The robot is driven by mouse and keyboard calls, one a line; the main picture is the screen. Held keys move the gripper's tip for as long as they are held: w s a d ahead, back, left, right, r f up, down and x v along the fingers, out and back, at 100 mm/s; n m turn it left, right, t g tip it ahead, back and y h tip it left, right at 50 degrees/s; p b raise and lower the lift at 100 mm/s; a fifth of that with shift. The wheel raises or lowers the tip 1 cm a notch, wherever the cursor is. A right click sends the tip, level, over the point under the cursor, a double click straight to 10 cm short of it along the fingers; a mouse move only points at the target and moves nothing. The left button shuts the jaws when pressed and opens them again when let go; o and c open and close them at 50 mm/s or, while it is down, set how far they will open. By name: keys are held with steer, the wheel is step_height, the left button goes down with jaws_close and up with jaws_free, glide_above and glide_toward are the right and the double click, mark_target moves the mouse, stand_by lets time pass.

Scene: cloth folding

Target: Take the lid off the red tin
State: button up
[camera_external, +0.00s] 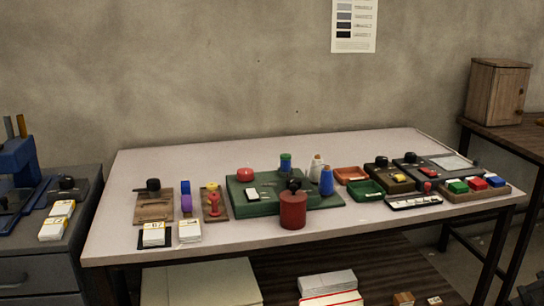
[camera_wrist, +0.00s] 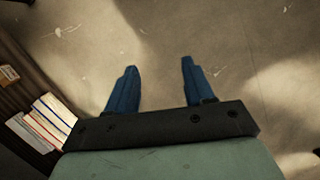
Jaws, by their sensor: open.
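The red tin (camera_external: 293,212) stands upright near the front edge of the white-topped table, just in front of a green board. Its top is closed, with a dark knob (camera_external: 293,186) showing above it; the knob partly merges with dark things behind. My gripper (camera_wrist: 157,65) shows only in the wrist view. Its two blue fingers are spread apart with nothing between them. It points at bare, stained floor, away from the tin. The tin is not in the wrist view, and my gripper is not seen in the external view.
The green board (camera_external: 240,204) behind the tin holds a red knob and small bottles. A blue bottle (camera_external: 326,181) stands close to the tin's right. Card stacks (camera_external: 190,230) lie left, and a green tray (camera_external: 367,190) right. The table front (camera_external: 225,250) has narrow clear room.

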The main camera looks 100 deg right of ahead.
steer(key=w+d+r+m+t+h, duration=0.1)
steer(key=w+d+r+m+t, duration=0.1)
steer(key=w+d+r, duration=0.8)
steer(key=m+t+h, duration=0.2)
steer(key=t+h, duration=0.2)
steer(key=t, duration=0.1)
glide_toward(294, 185)
step_height(294, 185, up, 2)
steer(key=s+a, duration=0.2)
steer(key=a, duration=0.1)
step_height(294, 185, up, 4)
steer(key=w+d, duration=0.2)
steer(key=shift+m+g+y, duration=0.4)
steer(key=shift+m+g, duration=0.1)
steer(key=shift+g, duration=0.1)
steer(key=x, duration=1.4)
steer(key=shift+s+f, duration=0.2)
steer(key=shift+f, duration=0.05)
steer(key=shift+c, duration=0.4)
jaws_close()
